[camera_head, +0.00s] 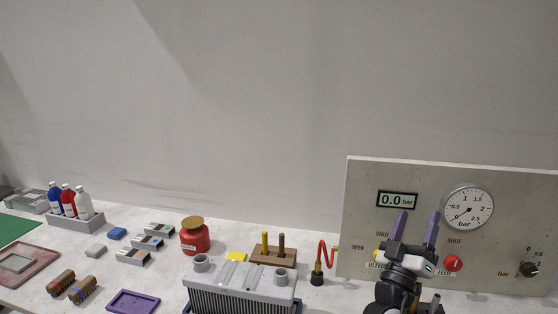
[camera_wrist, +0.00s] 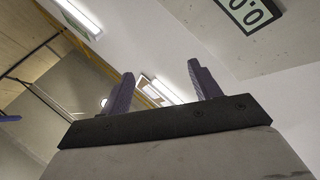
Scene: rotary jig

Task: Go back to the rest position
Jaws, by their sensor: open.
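My gripper (camera_head: 415,228) is at the right of the head view, in front of the grey gauge panel (camera_head: 365,180). Its two purple fingers point up and stand apart, with nothing between them. In the wrist view my gripper (camera_wrist: 161,88) is also open and empty, with ceiling lights and wall behind it. The panel carries a digital display (camera_head: 397,200) reading 0.0 bar, a round dial gauge (camera_head: 467,207), a red knob (camera_head: 453,263) and a black knob (camera_head: 529,269). My gripper and wrist hide part of the panel's lower middle and some labels.
A grey finned block (camera_head: 240,292) stands left of my arm. A bottle rack (camera_head: 80,222) and small parts lie left. Space above the table is clear.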

